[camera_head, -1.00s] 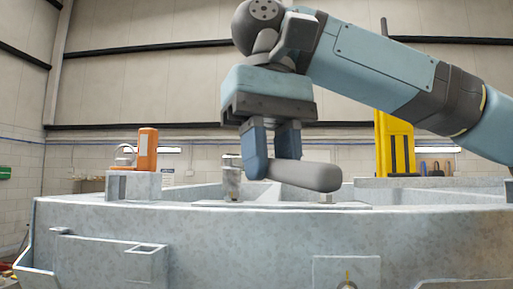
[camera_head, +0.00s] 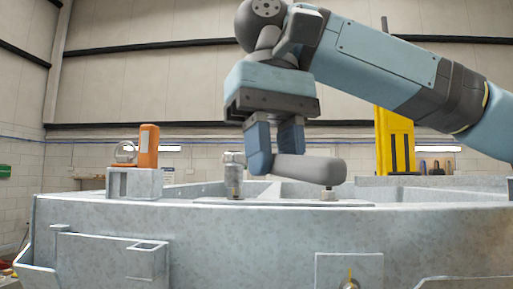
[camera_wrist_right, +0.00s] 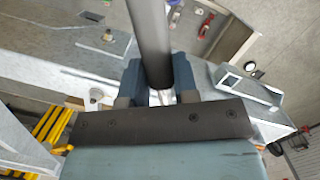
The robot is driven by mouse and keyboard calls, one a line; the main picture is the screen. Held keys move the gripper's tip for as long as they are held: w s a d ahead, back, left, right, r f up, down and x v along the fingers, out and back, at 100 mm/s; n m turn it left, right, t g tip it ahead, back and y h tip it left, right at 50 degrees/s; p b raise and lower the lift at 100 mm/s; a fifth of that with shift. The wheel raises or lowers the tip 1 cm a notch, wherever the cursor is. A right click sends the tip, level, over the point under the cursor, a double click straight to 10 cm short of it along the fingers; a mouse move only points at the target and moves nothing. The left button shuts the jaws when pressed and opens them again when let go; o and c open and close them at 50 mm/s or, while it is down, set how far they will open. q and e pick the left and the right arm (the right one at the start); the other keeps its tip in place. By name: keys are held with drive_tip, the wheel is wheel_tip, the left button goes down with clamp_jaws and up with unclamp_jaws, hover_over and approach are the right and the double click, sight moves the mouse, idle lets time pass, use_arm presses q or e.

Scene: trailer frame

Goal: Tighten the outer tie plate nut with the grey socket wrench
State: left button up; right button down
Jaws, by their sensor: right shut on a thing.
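My right gripper (camera_head: 274,165) is shut on the grey socket wrench, around its thick dark grey handle (camera_head: 310,168). The handle lies roughly level, its free end to the right. The handle also shows in the right wrist view (camera_wrist_right: 150,45), between the fingers. The silver upright socket part (camera_head: 234,178) stands left of the fingers, over the left end of the flat tie plate (camera_head: 285,203). Any nut under it is hidden. Another nut (camera_head: 328,194) stands bare on the plate's right part, below the handle's end. My left gripper is not in view.
The galvanised trailer frame (camera_head: 200,235) fills the foreground. An orange block (camera_head: 148,146) and a metal ring stand on a bracket at the left. A yellow post (camera_head: 395,140) stands behind at the right. Air around the handle looks clear.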

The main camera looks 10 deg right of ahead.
drive_tip(key=shift+d+f, duration=0.1)
drive_tip(key=shift+f, duration=0.15)
drive_tip(key=shift+w+d+r, duration=0.1)
drive_tip(key=shift+w+r, duration=0.3)
drive_tip(key=shift+r, duration=0.45)
drive_tip(key=shift+w+d+r, duration=0.1)
drive_tip(key=shift+d+r, duration=0.2)
drive_tip(key=shift+r, duration=0.3)
drive_tip(key=shift+w+d+r, duration=0.1)
drive_tip(key=shift+d+r, duration=0.15)
drive_tip(key=shift+r, duration=0.35)
drive_tip(key=shift+d+r, duration=0.3)
drive_tip(key=shift+r, duration=0.3)
